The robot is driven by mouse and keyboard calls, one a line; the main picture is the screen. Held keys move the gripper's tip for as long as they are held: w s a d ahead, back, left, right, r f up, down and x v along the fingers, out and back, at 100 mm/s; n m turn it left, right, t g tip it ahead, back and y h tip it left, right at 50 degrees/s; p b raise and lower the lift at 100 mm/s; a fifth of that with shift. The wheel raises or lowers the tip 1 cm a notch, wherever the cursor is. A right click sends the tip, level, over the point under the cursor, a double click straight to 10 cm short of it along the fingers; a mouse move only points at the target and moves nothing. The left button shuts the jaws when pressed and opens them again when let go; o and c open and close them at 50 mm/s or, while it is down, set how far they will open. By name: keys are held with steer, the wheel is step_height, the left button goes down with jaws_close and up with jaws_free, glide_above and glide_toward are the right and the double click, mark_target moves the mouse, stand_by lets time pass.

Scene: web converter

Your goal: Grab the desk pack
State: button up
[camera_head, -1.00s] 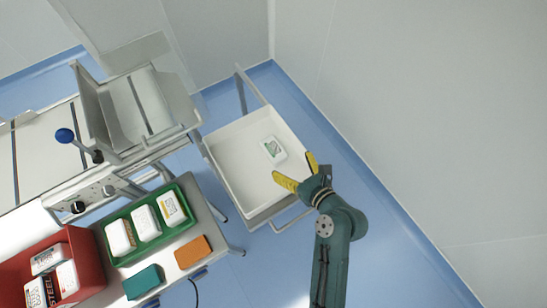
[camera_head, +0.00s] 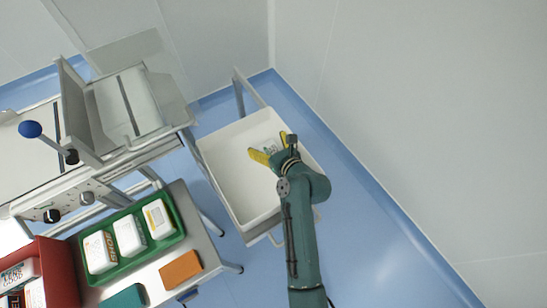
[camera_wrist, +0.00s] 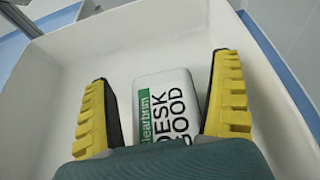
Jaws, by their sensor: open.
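The desk pack (camera_wrist: 168,105) is a white pack with a green label and the words "DESK GOOD". It lies in the white bin (camera_head: 226,181) of a cart, and in the head view the pack (camera_head: 268,146) is partly covered by my gripper. My gripper (camera_head: 271,147) is open over the bin. In the wrist view its yellow ribbed fingers (camera_wrist: 162,112) stand on either side of the pack, with a gap at each side. The pack's near end is hidden by the gripper's body. I cannot tell how far the fingertips are above the bin floor.
The bin's walls rise around the pack. To the left a table bears a green tray (camera_head: 114,276) with white packs, a red bin (camera_head: 60,270), an orange block (camera_head: 180,269) and a teal block (camera_head: 124,298). A machine with a blue-knobbed lever (camera_head: 30,129) stands behind.

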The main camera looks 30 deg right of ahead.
steer(key=shift+s, duration=0.15)
steer(key=shift+c, duration=0.8)
steer(key=shift+r, duration=0.1)
steer(key=c, duration=1.2)
